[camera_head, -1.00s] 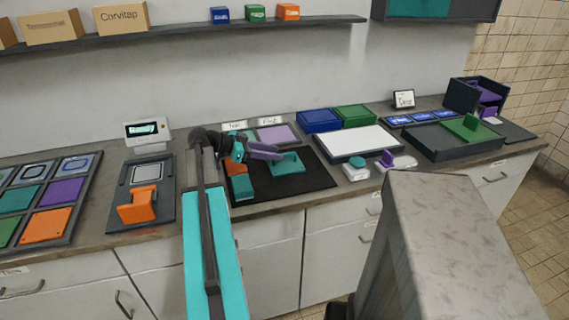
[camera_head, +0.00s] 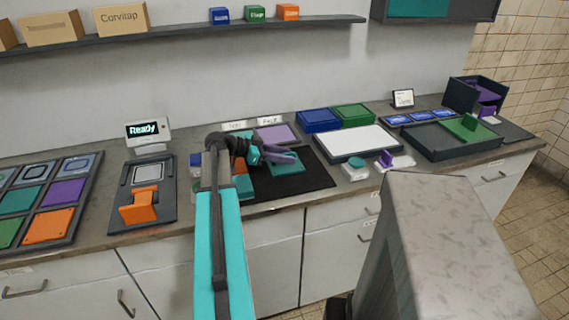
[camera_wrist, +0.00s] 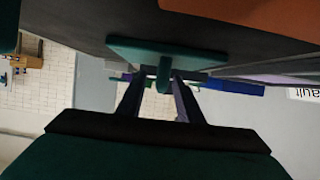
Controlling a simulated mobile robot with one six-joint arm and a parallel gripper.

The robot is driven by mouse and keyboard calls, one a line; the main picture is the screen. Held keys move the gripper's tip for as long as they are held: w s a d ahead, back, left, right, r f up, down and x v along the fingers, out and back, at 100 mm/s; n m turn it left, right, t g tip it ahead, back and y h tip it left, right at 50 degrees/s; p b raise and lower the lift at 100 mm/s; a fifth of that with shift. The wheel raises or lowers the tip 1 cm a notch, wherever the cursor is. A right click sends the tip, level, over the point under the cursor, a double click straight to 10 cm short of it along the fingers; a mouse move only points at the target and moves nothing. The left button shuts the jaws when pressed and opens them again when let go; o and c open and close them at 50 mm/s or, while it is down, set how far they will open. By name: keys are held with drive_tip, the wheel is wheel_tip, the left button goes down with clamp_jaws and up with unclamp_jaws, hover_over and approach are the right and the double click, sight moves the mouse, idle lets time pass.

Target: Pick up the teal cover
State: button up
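The teal cover (camera_head: 289,169) is a flat plate that sits on the black mat (camera_head: 305,184) on the counter. In the wrist view the teal cover (camera_wrist: 200,56) shows an upright tab at its middle. My gripper (camera_head: 292,157) is low over the cover in the head view, hiding part of it. In the wrist view the two fingers of my gripper (camera_wrist: 159,80) stand apart on either side of the tab. A gap shows on the left of the tab; contact on the right cannot be told.
Blue (camera_head: 319,121) and green (camera_head: 353,115) trays and a white-topped tray (camera_head: 358,142) are to the right. The mat's right part is bare.

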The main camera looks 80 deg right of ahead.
clamp_jaws()
drive_tip(key=shift+r, duration=0.2)
idle(0.3)
drive_tip(key=shift+r+b, duration=0.75)
drive_tip(key=shift+r, duration=4.15)
